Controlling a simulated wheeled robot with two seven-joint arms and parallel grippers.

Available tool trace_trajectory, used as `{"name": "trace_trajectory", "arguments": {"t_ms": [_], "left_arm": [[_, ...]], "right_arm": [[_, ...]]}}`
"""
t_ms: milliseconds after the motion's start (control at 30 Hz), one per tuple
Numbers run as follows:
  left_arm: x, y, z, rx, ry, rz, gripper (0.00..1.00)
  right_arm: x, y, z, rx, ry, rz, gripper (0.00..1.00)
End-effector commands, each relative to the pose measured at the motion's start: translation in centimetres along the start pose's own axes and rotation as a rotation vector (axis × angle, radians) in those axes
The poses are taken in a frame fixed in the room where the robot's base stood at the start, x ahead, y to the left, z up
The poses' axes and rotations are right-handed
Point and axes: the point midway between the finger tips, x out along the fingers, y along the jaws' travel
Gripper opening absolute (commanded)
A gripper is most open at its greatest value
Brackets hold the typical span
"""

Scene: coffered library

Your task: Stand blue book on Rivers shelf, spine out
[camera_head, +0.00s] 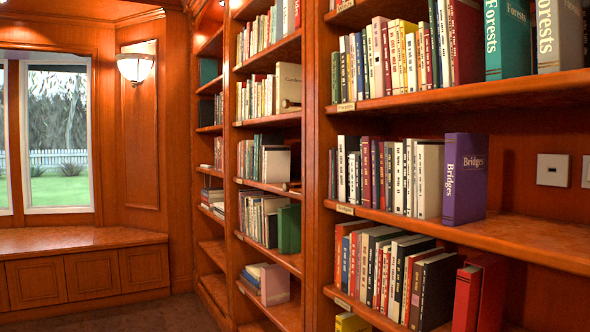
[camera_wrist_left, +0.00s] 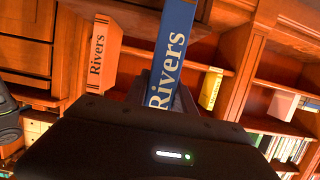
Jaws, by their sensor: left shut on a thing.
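The blue book (camera_wrist_left: 182,45) shows in the left wrist view with "Rivers" lettered on its spine. The spine faces my wrist camera, and the top edge of the frame cuts the book off. My left gripper (camera_wrist_left: 172,98) is shut on it, and its lower part is between the fingers. An orange book (camera_wrist_left: 103,52), also lettered "Rivers", is to the left of it, apart from it. Neither Rivers book shows in the head view, and no gripper shows there. I cannot tell which shelf is the Rivers shelf; the small shelf labels are too small to read.
In the head view, a purple "Bridges" book (camera_head: 465,178) ends a row, with bare shelf (camera_head: 535,235) to its right. Teal (camera_head: 507,40) and grey (camera_head: 559,35) "Forests" books stand above. A red book (camera_head: 467,298) stands below. A window seat (camera_head: 75,240) is at left.

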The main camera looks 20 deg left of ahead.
Motion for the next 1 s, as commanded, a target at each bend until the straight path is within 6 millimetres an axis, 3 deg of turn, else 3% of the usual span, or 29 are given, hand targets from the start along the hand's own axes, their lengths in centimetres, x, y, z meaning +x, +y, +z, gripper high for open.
{"name": "trace_trajectory", "arguments": {"t_ms": [267, 433, 567, 800, 1000], "left_arm": [[0.2, -0.2, -1.6, -0.001, 0.005, -0.013, 0.0], [0.9, -1.1, -5.4, -0.016, 0.006, -0.061, 0.0], [1.9, -2.3, -11.4, -0.039, 0.008, -0.14, 0.0], [3.4, -4.2, -23.9, -0.107, 0.007, -0.356, 0.0], [3.5, -4.3, -31.1, -0.159, 0.004, -0.523, 0.0]], "right_arm": [[-0.9, -0.4, 0.0, 0.0, -0.001, 0.0, 0.0], [-3.3, -1.3, 0.0, -0.002, -0.003, -0.002, 0.0], [-7.1, -2.9, 0.1, -0.005, -0.008, -0.004, 0.0], [-15.7, -6.5, 0.3, -0.012, -0.019, -0.01, 0.0], [-21.7, -8.9, 0.5, -0.018, -0.028, -0.014, 0.0]]}}
